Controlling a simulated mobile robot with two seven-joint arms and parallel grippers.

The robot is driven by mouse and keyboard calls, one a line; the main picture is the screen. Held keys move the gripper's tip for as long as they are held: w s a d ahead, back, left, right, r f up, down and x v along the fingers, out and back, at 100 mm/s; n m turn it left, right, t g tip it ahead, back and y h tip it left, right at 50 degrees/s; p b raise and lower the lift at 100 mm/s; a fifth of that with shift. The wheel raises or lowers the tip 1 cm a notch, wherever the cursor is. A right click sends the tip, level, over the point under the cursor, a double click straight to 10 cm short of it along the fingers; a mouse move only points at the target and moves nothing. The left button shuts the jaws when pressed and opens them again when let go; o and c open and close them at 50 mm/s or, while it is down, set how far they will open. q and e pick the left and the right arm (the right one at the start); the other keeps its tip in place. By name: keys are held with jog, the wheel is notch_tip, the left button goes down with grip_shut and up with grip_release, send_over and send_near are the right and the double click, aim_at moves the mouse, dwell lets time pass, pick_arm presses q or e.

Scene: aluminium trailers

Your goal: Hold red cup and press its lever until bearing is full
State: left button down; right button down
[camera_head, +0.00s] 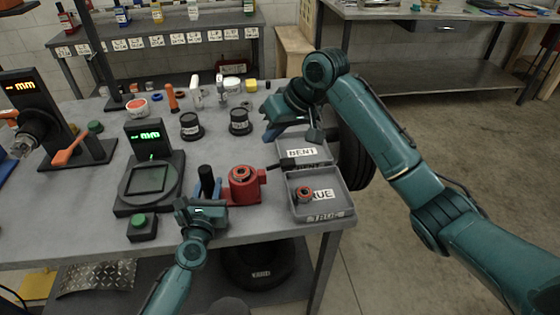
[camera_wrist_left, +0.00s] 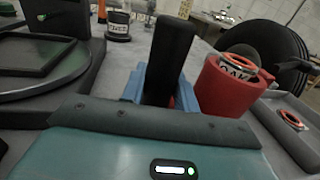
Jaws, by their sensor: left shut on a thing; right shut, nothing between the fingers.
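The red cup (camera_head: 243,185) stands near the table's front edge, with a ring-shaped bearing (camera_head: 242,173) at its top. It also shows in the left wrist view (camera_wrist_left: 225,88). A black upright handle (camera_head: 207,178) stands just left of the cup. My left gripper (camera_head: 205,200) is shut on this handle; the wrist view shows the handle (camera_wrist_left: 170,50) between the blue fingers. A short black bar (camera_head: 281,164) lies right of the cup; I cannot tell if it is the lever. My right gripper (camera_head: 272,133) is shut and empty above and behind the cup, near the trays.
A grey tray marked TRUE (camera_head: 335,205) holds another ring (camera_head: 304,194); a tray marked BENT (camera_head: 322,160) is behind it. Left are a gauge with green display (camera_head: 148,180) and a green button (camera_head: 140,222). Two black pots (camera_head: 191,126) (camera_head: 240,122) stand behind.

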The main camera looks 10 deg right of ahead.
pick_arm(q)
jog(key=c, duration=1)
grip_release()
